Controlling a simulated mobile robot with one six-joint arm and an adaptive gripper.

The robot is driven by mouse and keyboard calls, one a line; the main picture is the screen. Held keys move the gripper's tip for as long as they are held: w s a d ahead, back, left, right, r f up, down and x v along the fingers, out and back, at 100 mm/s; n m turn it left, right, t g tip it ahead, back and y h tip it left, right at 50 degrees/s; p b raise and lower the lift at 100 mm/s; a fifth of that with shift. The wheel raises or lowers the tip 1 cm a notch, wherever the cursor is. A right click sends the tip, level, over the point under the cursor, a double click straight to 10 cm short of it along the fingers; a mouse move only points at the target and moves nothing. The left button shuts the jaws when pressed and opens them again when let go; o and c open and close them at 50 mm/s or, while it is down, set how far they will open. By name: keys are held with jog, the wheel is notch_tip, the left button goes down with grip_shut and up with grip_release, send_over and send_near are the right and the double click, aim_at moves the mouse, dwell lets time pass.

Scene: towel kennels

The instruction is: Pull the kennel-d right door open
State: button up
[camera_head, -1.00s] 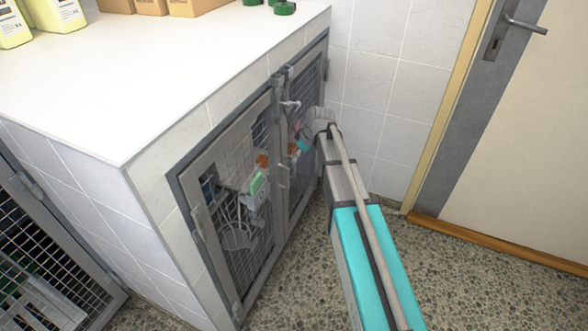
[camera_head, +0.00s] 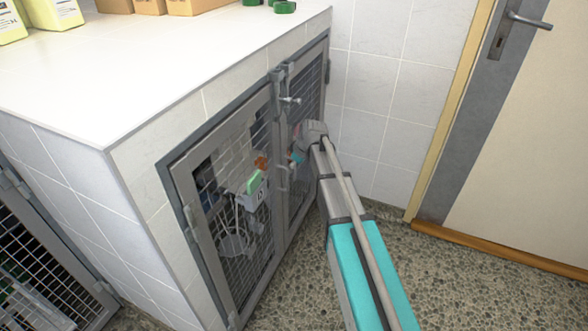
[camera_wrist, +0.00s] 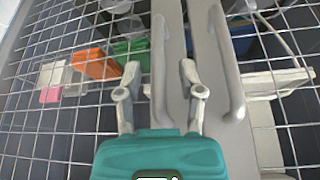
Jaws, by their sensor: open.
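The kennel has two grey-framed mesh doors, both looking shut. My gripper (camera_wrist: 158,75) is open and empty in front of the doors. Its fingers lie either side of one upright grey handle (camera_wrist: 159,70) in the wrist view. A second handle (camera_wrist: 228,65) stands just right of the fingers there. Contact cannot be told; the fingertips are unclear in the head view.
A latch (camera_head: 290,100) sits at the top where the doors meet. The white countertop (camera_head: 150,75) holds bottles and boxes. A tiled wall (camera_head: 375,100) and a cream room door (camera_head: 530,130) stand to the right. Speckled floor (camera_head: 285,290) is clear in front.

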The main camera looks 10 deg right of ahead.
grip_shut()
dwell(0.3)
jog(key=shift+s, duration=0.1)
